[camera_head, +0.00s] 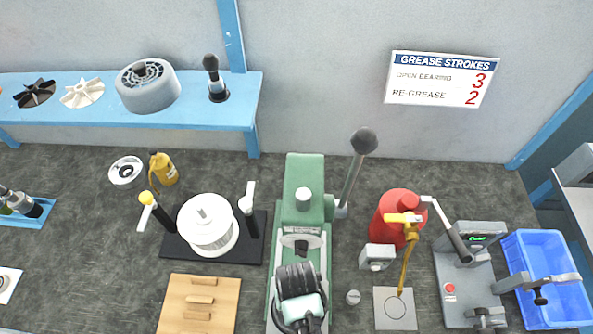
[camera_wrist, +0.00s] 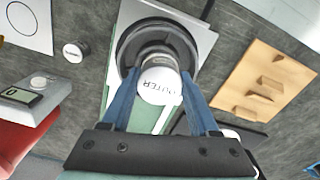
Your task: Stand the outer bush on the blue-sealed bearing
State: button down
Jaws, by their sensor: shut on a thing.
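The outer bush (camera_wrist: 160,88), a short cylinder with a white end lettered OUTER and a grey metal body, is between the blue fingers of my gripper (camera_wrist: 160,82) in the wrist view. My gripper is shut on it. Beyond the bush is a wide black ring (camera_wrist: 128,46) on a pale plate (camera_wrist: 203,42). I see no blue seal, so I cannot tell whether the bearing sits inside the ring, or whether the bush touches anything below. In the head view my arm covers this spot on the green press (camera_head: 304,170).
A lever with a dark knob (camera_head: 364,141) rises beside the press. A small capped cylinder (camera_head: 353,297) and a plate with a circle (camera_head: 395,310) lie to its right, with a red container (camera_head: 396,205) behind. A wooden block rack (camera_head: 198,308) and white pot (camera_head: 206,226) stand left.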

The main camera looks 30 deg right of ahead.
jog(key=shift+f+b, duration=0.3)
jog(key=shift+f, duration=0.2)
jog(key=shift+c, duration=0.7)
grip_release()
jog(key=shift+r, duration=0.15)
notch_tip(320, 180, up, 13)
